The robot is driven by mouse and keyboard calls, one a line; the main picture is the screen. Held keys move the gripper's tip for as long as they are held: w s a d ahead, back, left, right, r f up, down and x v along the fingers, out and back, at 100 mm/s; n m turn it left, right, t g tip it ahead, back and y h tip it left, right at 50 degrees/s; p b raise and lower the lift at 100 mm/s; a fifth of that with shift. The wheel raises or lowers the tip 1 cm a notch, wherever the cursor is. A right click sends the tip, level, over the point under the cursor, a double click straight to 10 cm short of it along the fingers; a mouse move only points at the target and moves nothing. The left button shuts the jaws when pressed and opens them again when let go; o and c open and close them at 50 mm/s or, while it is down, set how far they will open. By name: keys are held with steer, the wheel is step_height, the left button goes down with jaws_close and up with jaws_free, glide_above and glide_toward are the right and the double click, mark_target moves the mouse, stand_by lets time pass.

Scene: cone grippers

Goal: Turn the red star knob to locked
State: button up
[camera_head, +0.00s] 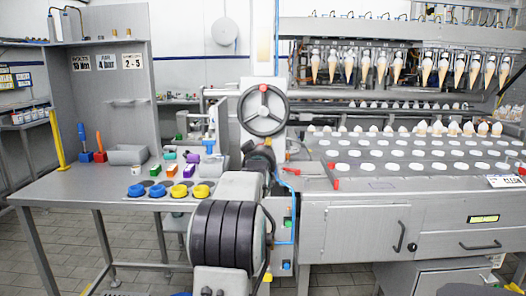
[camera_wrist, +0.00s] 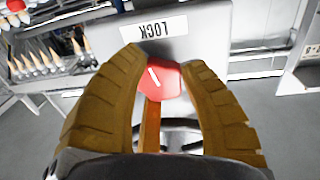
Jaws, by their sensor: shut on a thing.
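In the wrist view, the red star knob (camera_wrist: 165,86) sits on a grey panel between the two brown fingers of my gripper (camera_wrist: 161,58). The fingers are closed around it from left and right. A short white line on the knob's face slants, its upper end leaning left. A white label reading LOCK (camera_wrist: 153,29), upside down in this view, lies just beyond the knob. The knob's lower side is partly hidden. In the head view my arm blocks the area, and I cannot make out the knob there.
The cone machine (camera_head: 350,215) is at right. A grey workbench (camera_head: 85,190) at left carries blue and yellow rings (camera_head: 180,191) and small boxes. Tiled floor is open at front left.

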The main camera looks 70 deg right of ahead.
steer(key=m+b, duration=0.1)
steer(key=b, duration=0.1)
steer(key=shift+f+b, duration=0.2)
steer(key=shift+b, duration=0.1)
steer(key=shift+r+m+b, duration=0.25)
steer(key=shift+m+b, duration=0.65)
steer(key=shift+m, duration=0.1)
steer(key=o, duration=0.9)
steer(key=shift+d, duration=0.1)
steer(key=shift+v, duration=6.05)
steer(key=shift+r, duration=0.2)
